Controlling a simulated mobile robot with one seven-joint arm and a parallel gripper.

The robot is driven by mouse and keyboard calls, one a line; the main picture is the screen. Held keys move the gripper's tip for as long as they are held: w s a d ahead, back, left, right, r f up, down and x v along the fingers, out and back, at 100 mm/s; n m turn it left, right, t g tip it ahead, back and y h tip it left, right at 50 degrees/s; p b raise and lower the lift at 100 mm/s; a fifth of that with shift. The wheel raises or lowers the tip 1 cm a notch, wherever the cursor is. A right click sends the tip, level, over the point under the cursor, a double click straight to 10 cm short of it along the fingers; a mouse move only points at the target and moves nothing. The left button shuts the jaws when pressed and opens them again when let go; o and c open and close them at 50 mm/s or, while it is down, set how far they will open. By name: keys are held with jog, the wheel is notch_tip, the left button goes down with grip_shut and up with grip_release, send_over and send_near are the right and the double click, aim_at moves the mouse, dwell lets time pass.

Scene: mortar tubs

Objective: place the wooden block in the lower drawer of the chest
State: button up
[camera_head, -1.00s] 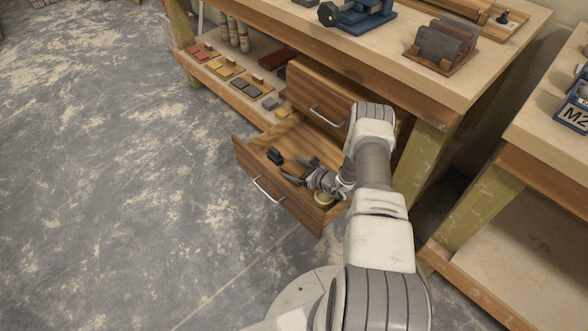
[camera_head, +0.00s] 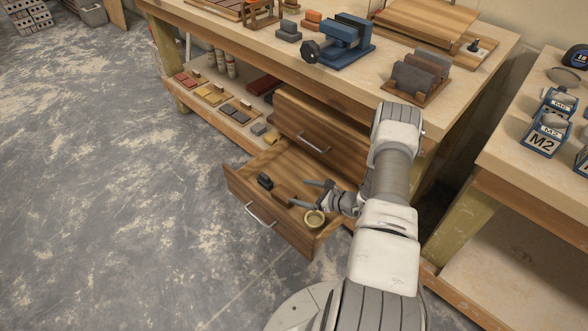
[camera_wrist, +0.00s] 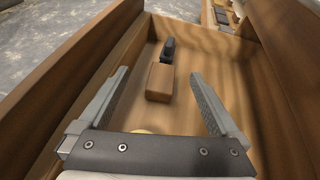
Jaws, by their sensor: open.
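The wooden block (camera_wrist: 160,82) lies on the floor of the open lower drawer (camera_head: 262,217). In the head view the block (camera_head: 283,198) is small, left of my fingertips. My gripper (camera_head: 304,193) is at the drawer's right part, with its jaws open and nothing held. In the wrist view my gripper (camera_wrist: 161,74) has its fingers spread to either side of the block's line, with the block ahead and apart from them. The chest's upper drawer front (camera_head: 318,146) stands above and behind the lower drawer.
A dark object (camera_wrist: 168,48) lies beyond the block in the drawer. A round brass-coloured item (camera_head: 314,218) lies under my gripper. The workbench (camera_head: 440,105) overhangs the chest, with a blue vise (camera_head: 342,42) on top. Floor to the left is clear.

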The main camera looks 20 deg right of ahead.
jog(key=w+a+r+n+g+y, duration=0.15)
jog(key=a+r+n, duration=0.25)
jog(key=r, duration=0.5)
jog(key=w+a+r+n+g+y, duration=0.1)
jog(key=a+r+n+g+y, duration=0.25)
jog(key=r, duration=0.55)
jog(key=s+a+r+n+g+h, duration=0.1)
jog(key=s+a+r+n+g, duration=0.2)
jog(key=r, duration=0.4)
jog(key=s+a+r+n+h, duration=0.2)
jog(key=s+a+r+n, duration=0.15)
jog(key=r+n, duration=0.2)
jog(key=s+a+r+n+t+h, duration=0.1)
jog(key=s+r+n+h, duration=0.3)
jog(key=s, duration=0.7)
jog(key=s+r+n+t+h, duration=0.1)
jog(key=s+r+n+h, duration=0.4)
jog(key=s+r+n, duration=0.4)
jog(key=v, duration=0.5)
jog(key=shift+w+a, duration=0.25)
jog(key=shift+a, duration=0.15)
jog(key=shift+r, duration=0.15)
notch_tip(320, 180, up, 24)
jog(key=p, duration=2.4)
